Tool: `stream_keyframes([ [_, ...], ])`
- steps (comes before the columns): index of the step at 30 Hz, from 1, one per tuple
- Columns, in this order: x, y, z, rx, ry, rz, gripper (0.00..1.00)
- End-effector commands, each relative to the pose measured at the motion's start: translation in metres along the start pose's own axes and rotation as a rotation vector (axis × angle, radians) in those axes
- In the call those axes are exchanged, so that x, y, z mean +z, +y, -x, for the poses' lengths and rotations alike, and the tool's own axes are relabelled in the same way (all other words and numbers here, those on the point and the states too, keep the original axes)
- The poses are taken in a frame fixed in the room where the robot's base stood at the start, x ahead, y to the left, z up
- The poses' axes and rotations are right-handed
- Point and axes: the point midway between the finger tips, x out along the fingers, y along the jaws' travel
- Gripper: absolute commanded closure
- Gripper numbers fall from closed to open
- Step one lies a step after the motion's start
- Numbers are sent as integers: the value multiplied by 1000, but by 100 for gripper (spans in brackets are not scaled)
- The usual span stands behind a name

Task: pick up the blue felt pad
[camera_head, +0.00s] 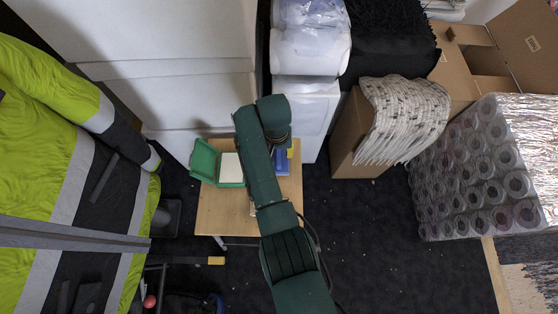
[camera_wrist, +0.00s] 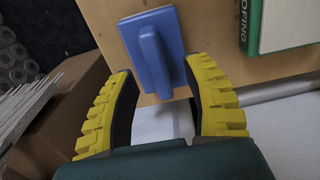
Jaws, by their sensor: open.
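The blue felt pad (camera_wrist: 176,45) is a flat blue rectangle with a raised blue grip along its middle. It lies on a small wooden table (camera_wrist: 215,27). In the wrist view my gripper (camera_wrist: 159,68) is open, with its yellow ribbed fingers spread and nothing between them but the pad's near end in view. The pad is mostly beyond the fingertips; I cannot tell the height gap. In the head view my arm covers much of the table, and a bit of blue (camera_head: 281,163) shows beside my gripper (camera_head: 288,151).
A green item with lettering (camera_wrist: 246,22) lies right of the pad; the head view shows an open green case (camera_head: 204,160). Cardboard boxes (camera_head: 346,140) stand right of the table, white cabinets behind, a high-visibility jacket (camera_head: 60,100) at left. Dark floor (camera_head: 370,240) is mostly free.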

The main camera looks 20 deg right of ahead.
Motion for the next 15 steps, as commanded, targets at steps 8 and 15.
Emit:
stream_keyframes([
  [8, 0, 2, -30, 0, 1, 0, 50],
  [15, 0, 2, -30, 0, 0, 0, 74],
])
